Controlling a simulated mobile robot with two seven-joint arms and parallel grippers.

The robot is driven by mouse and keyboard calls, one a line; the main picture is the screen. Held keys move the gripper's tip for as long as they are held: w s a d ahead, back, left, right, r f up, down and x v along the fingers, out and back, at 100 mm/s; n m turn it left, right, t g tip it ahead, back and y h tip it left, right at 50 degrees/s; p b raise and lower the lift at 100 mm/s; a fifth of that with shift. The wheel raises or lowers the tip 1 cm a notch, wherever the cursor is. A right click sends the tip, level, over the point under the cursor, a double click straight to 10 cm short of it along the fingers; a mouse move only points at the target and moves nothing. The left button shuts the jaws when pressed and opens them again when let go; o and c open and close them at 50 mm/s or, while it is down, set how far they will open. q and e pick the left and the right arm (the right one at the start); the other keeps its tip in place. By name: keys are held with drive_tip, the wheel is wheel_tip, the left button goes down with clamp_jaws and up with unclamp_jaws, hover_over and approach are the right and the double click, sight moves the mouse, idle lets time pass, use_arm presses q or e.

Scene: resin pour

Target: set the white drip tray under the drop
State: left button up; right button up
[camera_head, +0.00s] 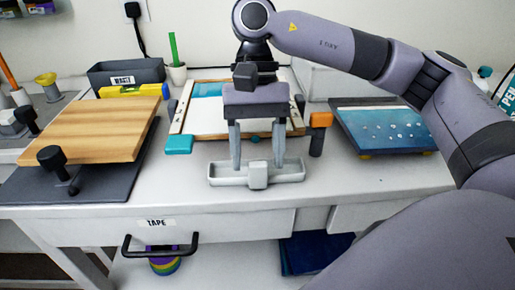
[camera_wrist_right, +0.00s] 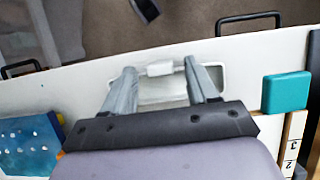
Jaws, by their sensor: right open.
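The white drip tray (camera_head: 222,176) is a shallow long tray with a pale block-like grip (camera_head: 258,176) at the middle of its near side. It lies on the bench near the front edge. My right gripper (camera_head: 257,165) is open above it, fingers pointing down, one on each side of the grip with gaps. In the right wrist view the tray (camera_wrist_right: 236,78) shows behind the fingers (camera_wrist_right: 159,70), with the grip (camera_wrist_right: 160,68) between the tips. I cannot tell whether the fingertips touch the tray. A small teal spot (camera_head: 255,139) shows at the framed panel's near edge, behind the gripper.
The framed panel (camera_head: 205,118) lies behind the tray, with a teal block (camera_head: 179,145) and an orange-topped post (camera_head: 320,120) at its near corners. A blue panel (camera_head: 385,130) is right, a wooden board (camera_head: 95,130) left. Bench right of the tray is clear. A drawer handle (camera_head: 160,248) projects below.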

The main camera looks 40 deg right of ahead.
use_arm(q)
drive_tip(key=p, duration=0.1)
drive_tip(key=r+p, duration=0.1)
drive_tip(key=a+r+p, duration=0.1)
drive_tip(key=shift+s, duration=0.25)
use_arm(e)
drive_tip(key=v, duration=1.2)
use_arm(q)
drive_tip(key=shift+d, duration=0.15)
use_arm(e)
drive_tip(key=shift+s, duration=0.1)
